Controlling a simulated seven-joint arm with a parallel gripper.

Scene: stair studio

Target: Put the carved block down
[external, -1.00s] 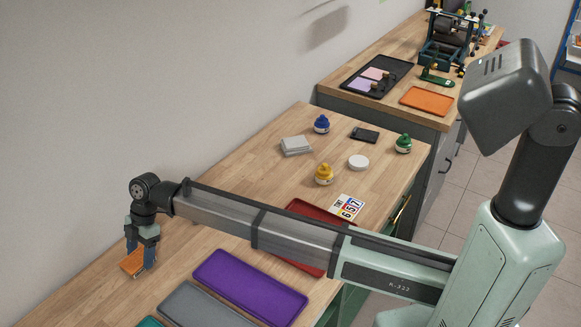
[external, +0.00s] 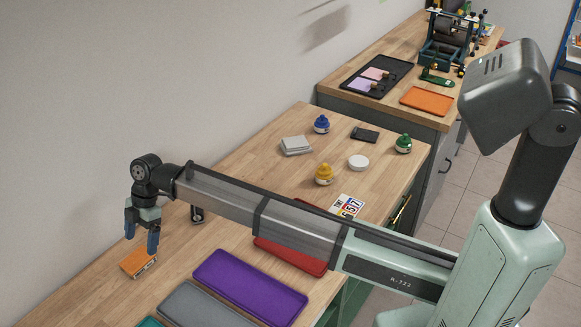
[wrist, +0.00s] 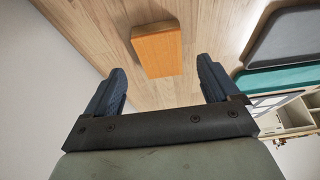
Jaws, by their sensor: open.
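The carved block (external: 139,262) is an orange-brown wooden block lying on the wooden bench at the left. It also shows in the wrist view (wrist: 157,50), flat on the wood beyond my fingertips. My gripper (external: 142,240) is open and empty, a little above the block. In the wrist view my two dark blue fingers (wrist: 163,82) stand wide apart with the block clear of both. Any carving on the block is too small to make out.
Purple (external: 250,287), grey (external: 200,305) and red (external: 290,254) trays lie along the bench's front side. Blue (external: 321,124), yellow (external: 325,175) and green (external: 403,144) ink bottles stand farther back. A dark object (external: 197,214) stands behind my arm. Bare wood surrounds the block.

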